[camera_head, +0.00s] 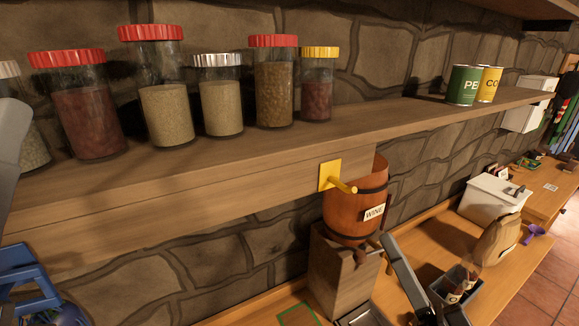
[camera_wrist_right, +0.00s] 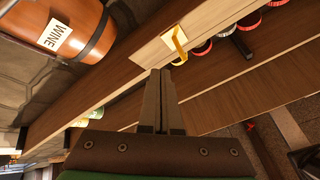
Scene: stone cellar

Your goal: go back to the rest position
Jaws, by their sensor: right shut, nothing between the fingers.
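My right gripper (camera_head: 390,243) is in the lower middle of the head view, in front of the barrel's lower right side. In the right wrist view its two dark fingers (camera_wrist_right: 161,80) are together, with nothing between them. They point toward the shelf with the yellow hook and appear apart from it. A grey part at the left edge of the head view looks like my left arm, but I see no left gripper there.
A wooden shelf (camera_head: 240,165) holds several jars and two cans. A yellow hook (camera_head: 338,183) sticks out from its front edge. A wine barrel (camera_head: 345,210) stands on a wooden block (camera_head: 342,275). A white box (camera_head: 493,200) and paper bag (camera_head: 498,240) stand on the counter.

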